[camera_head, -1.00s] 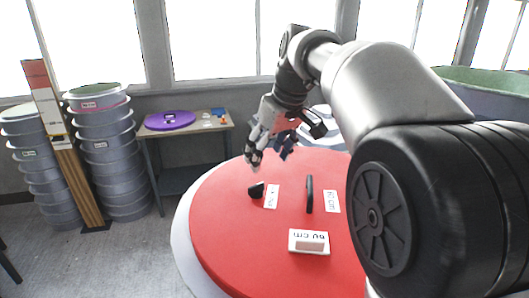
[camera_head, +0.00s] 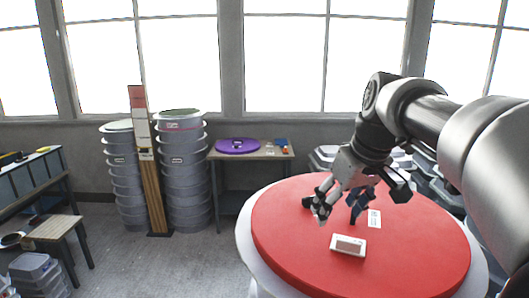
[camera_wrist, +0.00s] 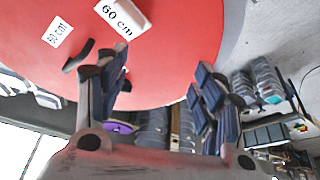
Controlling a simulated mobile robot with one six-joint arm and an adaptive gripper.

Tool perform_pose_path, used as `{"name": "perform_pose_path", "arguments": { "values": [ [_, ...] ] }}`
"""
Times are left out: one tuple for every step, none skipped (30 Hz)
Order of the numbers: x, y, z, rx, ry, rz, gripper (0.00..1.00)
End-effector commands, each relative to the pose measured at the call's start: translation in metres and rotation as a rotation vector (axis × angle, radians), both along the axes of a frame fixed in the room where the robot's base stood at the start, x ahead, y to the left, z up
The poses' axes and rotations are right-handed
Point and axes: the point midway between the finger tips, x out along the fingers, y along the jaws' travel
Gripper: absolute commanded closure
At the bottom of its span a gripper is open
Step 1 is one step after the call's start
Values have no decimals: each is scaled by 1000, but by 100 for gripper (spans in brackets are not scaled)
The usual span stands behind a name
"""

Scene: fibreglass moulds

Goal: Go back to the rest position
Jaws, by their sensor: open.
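My gripper (camera_head: 340,203) hangs over the red round table top (camera_head: 290,248) at its left part, with its fingers pointing down and toward the camera. In the wrist view my gripper (camera_wrist: 160,95) shows its two padded fingers wide apart with nothing between them. A white block with a label (camera_head: 348,245) lies on the red top in front of the gripper; it also shows in the wrist view (camera_wrist: 124,17). A white label card (camera_head: 374,218) lies to the gripper's right. A dark curved piece (camera_wrist: 78,56) lies by the card in the wrist view.
Stacked grey moulds (camera_head: 184,172) and a tall wooden post (camera_head: 150,180) stand at the back left. A small table (camera_head: 250,156) bears a purple disc (camera_head: 237,146). A stool (camera_head: 55,230) and grey boxes (camera_head: 38,274) are at the left. The floor between is clear.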

Motion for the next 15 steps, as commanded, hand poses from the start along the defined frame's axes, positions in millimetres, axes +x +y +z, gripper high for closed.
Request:
{"name": "perform_pose_path", "arguments": {
  "values": [
    [-12, 2, -1, -2, -2, -13, 38],
    [-19, 3, -1, -1, -3, -23, 38],
    [-28, 4, -2, -2, -6, -36, 38],
    [-36, 5, -3, -2, -8, -46, 38],
    [-44, 6, -4, -1, -9, -57, 38],
    [-56, 7, -6, -2, -14, -72, 38],
    [-65, 8, -8, -2, -16, -83, 38],
    [-76, 9, -11, -2, -18, -98, 38],
    [-91, 10, -15, -1, -25, -117, 38],
    [-103, 11, -19, 0, -27, -132, 38],
    [-115, 12, -24, 0, -34, -148, 38],
    [-132, 13, -32, 1, -39, -169, 38],
    [-144, 13, -38, 3, -44, -184, 38],
    [-155, 13, -44, 4, -49, -197, 38],
    [-168, 13, -52, 5, -54, -216, 38]
  ]
}}
